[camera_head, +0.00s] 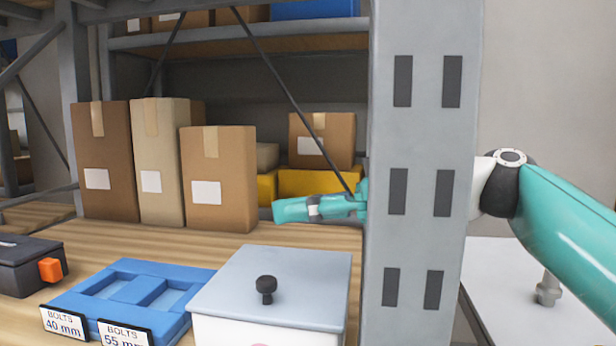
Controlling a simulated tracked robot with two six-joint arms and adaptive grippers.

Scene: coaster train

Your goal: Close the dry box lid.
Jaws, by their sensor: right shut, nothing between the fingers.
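A white box (220,332) with a flat grey-blue lid (225,285) and a black knob (267,288) stands at the bottom middle. Its lid lies level over the top and I see no gap at the front. The lower box is cut off by the frame. A dark case (18,270) with an orange latch (51,270) sits at the left edge, partly out of frame. No label shows which one is the dry box. My right gripper (282,210) is shut and empty, above and behind the white box. My left gripper is out of view.
A grey slotted post (420,130) stands in front of part of my right arm. A blue tray (130,290) with bolt labels lies left of the white box. Cardboard boxes (217,165) and yellow bins (266,190) stand behind. Bare wooden shelf (150,240) lies between.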

